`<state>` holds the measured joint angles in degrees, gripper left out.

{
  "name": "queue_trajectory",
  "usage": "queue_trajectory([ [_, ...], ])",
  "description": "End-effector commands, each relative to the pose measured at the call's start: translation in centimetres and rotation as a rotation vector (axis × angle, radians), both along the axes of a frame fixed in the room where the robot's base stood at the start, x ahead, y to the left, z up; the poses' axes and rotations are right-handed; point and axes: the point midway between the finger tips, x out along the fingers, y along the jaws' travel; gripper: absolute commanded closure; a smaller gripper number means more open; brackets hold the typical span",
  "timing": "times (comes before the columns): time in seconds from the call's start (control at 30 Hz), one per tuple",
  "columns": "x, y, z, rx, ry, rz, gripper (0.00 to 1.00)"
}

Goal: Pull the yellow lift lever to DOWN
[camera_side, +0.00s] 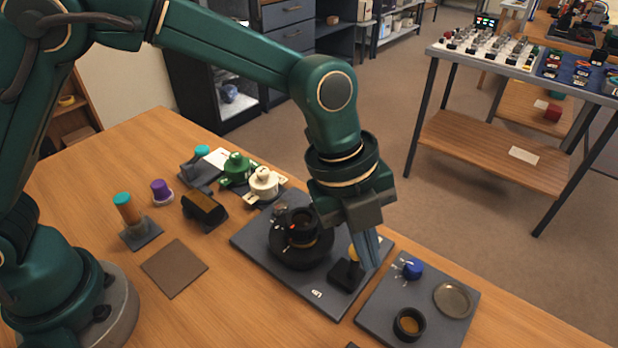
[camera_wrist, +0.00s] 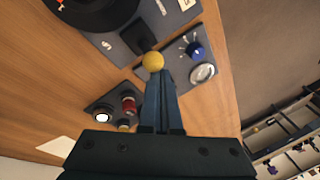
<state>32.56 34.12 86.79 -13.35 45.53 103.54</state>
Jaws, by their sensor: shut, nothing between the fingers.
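The yellow lift lever's ball knob (camera_side: 353,252) stands above its black lever base (camera_side: 346,275) on the dark grey plate, and is partly hidden by my fingers in the side view. In the wrist view the yellow ball (camera_wrist: 152,61) is just beyond my fingertips. My gripper (camera_side: 373,262) points down at the right side of the lever, with its fingers together and empty. In the wrist view the gripper's fingertips (camera_wrist: 160,75) are right beside the ball; I cannot tell whether they touch it. The lever's marked positions are not readable.
A black round lens device (camera_side: 300,240) sits on the same plate (camera_side: 318,293). Several fixtures, including a green one (camera_side: 237,170), stand farther left. A brown mat (camera_side: 174,267) lies bare.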

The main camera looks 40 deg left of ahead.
Motion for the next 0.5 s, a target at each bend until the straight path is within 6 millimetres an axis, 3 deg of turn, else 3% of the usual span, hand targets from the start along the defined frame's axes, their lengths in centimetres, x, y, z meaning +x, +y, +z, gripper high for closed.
queue_trajectory([
  [0.5,2.4,0.1,-0.3,0.003,-0.001,0.001,1.00],
])
